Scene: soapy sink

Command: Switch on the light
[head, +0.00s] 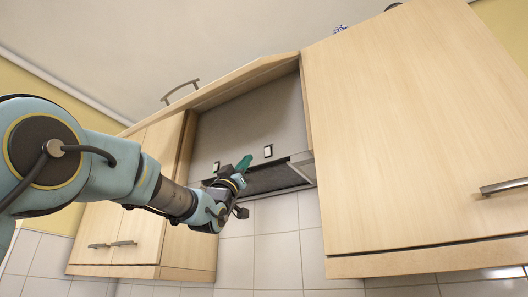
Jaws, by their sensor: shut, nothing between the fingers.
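The right switch (268,151) is just right of my gripper. The left switch (216,167) is to the left of it, just above my wrist. I cannot tell whether the fingertips touch the panel. Neither switch's on or off position can be made out.
The range hood (302,167) juts out below the panel, behind my wrist. A flap door with a handle (180,90) is raised above the bay. Closed wooden cabinets flank it at right (415,130) and left (135,235). White wall tiles (277,250) lie below.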

